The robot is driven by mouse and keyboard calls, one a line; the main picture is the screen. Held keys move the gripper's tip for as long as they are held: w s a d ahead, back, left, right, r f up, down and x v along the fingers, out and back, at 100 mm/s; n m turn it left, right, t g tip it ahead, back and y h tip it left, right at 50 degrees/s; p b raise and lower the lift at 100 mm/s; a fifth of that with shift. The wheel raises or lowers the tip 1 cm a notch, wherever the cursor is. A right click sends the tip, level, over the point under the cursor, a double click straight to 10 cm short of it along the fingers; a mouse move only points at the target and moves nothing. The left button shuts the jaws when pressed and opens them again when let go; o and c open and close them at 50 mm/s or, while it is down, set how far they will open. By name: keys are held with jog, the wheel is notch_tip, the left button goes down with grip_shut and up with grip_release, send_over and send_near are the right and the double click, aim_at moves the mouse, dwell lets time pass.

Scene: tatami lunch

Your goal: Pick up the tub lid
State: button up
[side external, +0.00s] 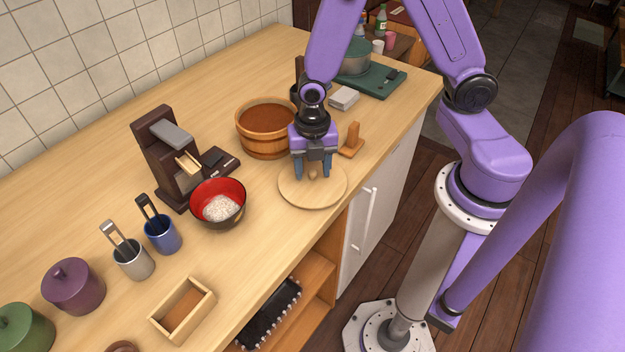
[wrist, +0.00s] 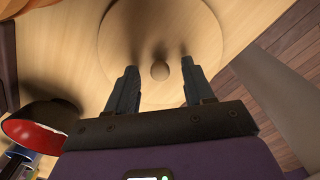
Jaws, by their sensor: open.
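The tub lid (side external: 312,194) is a round, light wooden disc with a small round knob (side external: 313,175) at its centre. It lies flat on the counter, near the front edge. In the wrist view the lid (wrist: 205,40) fills the upper middle, with its knob (wrist: 160,70) between my fingers. My gripper (side external: 312,172) points down over the lid and is open. Its two fingertips (wrist: 159,68) stand on either side of the knob with gaps. I cannot tell whether the fingertips touch the lid.
A wooden tub (side external: 266,145) stands behind the lid, to the left. A red and black bowl (side external: 233,214) of rice is left of it. A small wooden stand (side external: 352,142) is close on the right. A grey block (side external: 344,98) and green board (side external: 378,84) lie farther back.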

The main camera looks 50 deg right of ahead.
grip_shut()
jog(key=shift+r, duration=0.1)
